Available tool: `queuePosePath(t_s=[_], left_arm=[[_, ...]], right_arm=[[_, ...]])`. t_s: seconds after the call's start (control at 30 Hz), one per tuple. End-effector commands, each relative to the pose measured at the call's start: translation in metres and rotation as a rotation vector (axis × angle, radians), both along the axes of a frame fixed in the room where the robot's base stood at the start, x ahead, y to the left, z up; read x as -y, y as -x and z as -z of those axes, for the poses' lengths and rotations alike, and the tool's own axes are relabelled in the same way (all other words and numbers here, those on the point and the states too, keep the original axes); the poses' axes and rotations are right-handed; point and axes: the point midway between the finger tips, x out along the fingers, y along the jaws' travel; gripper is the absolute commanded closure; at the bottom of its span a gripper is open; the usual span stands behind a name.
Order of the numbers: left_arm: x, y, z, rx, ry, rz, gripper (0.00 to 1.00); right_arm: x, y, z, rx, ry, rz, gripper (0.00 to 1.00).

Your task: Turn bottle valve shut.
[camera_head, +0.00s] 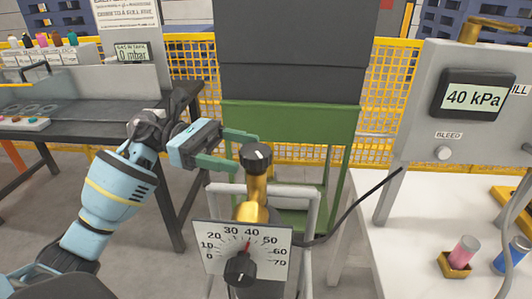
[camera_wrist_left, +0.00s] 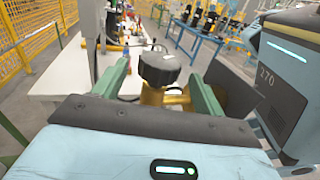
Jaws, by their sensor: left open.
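The bottle valve has a black ribbed knob (camera_head: 256,157) on a brass body (camera_head: 256,188), upright in the lower middle of the head view. My left gripper (camera_head: 246,152) reaches in from the left, open, with one green finger on the far side of the knob and one on the near side. In the left wrist view the black knob (camera_wrist_left: 160,67) stands between the two spread green fingers, with gaps visible on both sides. My right gripper is not in view.
A grey frame (camera_head: 313,213) surrounds the valve. A black hose (camera_head: 360,213) runs between. A dark bench (camera_head: 75,128) is at left.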

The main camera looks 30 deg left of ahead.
Motion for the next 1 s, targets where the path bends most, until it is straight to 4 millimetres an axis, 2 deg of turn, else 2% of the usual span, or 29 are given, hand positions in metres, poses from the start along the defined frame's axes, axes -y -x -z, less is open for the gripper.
queuePosePath(t_s=[0.2, 0.4, 0.77, 1.0], left_arm=[[0.034, -0.005, -0.003, 0.003, 0.002, 0.003, 0.29], [0.054, -0.009, -0.002, 0.002, 0.002, 0.002, 0.29], [0.059, -0.010, -0.001, 0.001, 0.000, 0.000, 0.29], [0.059, -0.010, -0.001, 0.001, 0.000, 0.000, 0.59]], right_arm=[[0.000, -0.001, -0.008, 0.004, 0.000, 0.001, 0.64], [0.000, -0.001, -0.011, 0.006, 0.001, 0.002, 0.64], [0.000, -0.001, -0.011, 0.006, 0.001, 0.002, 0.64], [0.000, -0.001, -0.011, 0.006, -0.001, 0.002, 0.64]])
